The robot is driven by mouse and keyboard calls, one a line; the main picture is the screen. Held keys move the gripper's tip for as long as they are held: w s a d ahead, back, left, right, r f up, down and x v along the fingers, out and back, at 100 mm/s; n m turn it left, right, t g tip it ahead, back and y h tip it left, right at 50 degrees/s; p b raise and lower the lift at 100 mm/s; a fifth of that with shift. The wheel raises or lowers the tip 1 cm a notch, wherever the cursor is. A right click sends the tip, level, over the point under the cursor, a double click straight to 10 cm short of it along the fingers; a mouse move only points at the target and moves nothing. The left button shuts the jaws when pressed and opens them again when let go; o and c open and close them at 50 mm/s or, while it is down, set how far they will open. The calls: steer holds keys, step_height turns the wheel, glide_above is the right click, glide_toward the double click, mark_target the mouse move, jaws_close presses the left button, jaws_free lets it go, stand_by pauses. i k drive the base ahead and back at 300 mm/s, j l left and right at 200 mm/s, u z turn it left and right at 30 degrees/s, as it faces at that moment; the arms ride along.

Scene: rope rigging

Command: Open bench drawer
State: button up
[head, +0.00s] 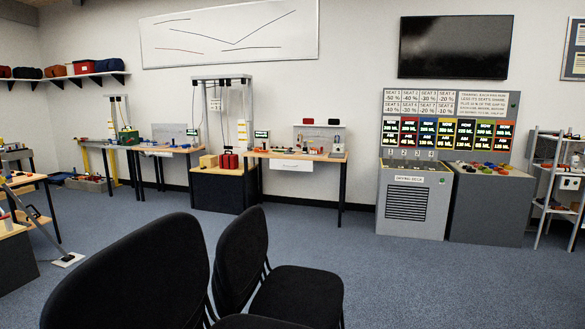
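A bench (331,158) with a light wood top and dark legs stands against the far wall, near the middle of the head view. A white drawer front (291,165) hangs under its top and looks shut. Another bench (181,150) stands further left, with a small pale drawer front (156,153) under its top, also looking shut. The frames do not show which bench is meant. My gripper is not in view.
Black chairs (128,272) fill the near foreground, with another chair (295,293) beside them. Open blue carpet (400,275) lies beyond and to the right. A grey cabinet (411,210) with display panels stands right of the bench. A shelf rack (555,185) is at far right.

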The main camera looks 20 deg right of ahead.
mark_target(294, 162)
steer(key=z, duration=0.7)
steer(key=i+l+z, duration=0.1)
steer(key=l, duration=0.25)
steer(key=i+l+z, duration=0.1)
steer(key=l, duration=0.25)
steer(key=i+l, duration=0.3)
steer(key=i+l+z, duration=0.15)
steer(key=l, duration=0.25)
steer(key=i+l+z, duration=0.2)
steer(key=i, duration=0.7)
steer(key=i+l+z, duration=0.25)
steer(key=i, duration=0.6)
steer(key=i+l+u, duration=0.1)
steer(key=i+u, duration=0.2)
steer(key=i, duration=1.5)
steer(key=i+j+u, duration=0.15)
steer(key=i+u, duration=0.2)
steer(key=i, duration=0.25)
steer(key=i+u, duration=0.3)
steer(key=i, duration=0.35)
steer(key=i+l+u, duration=0.35)
steer(key=i, duration=0.25)
steer(key=i+u, duration=0.5)
steer(key=i, duration=1.55)
steer(key=i+j+z, duration=0.5)
steer(key=i, duration=0.15)
steer(key=i+j+z, duration=0.45)
steer(key=i+j, duration=0.15)
steer(key=j, duration=0.15)
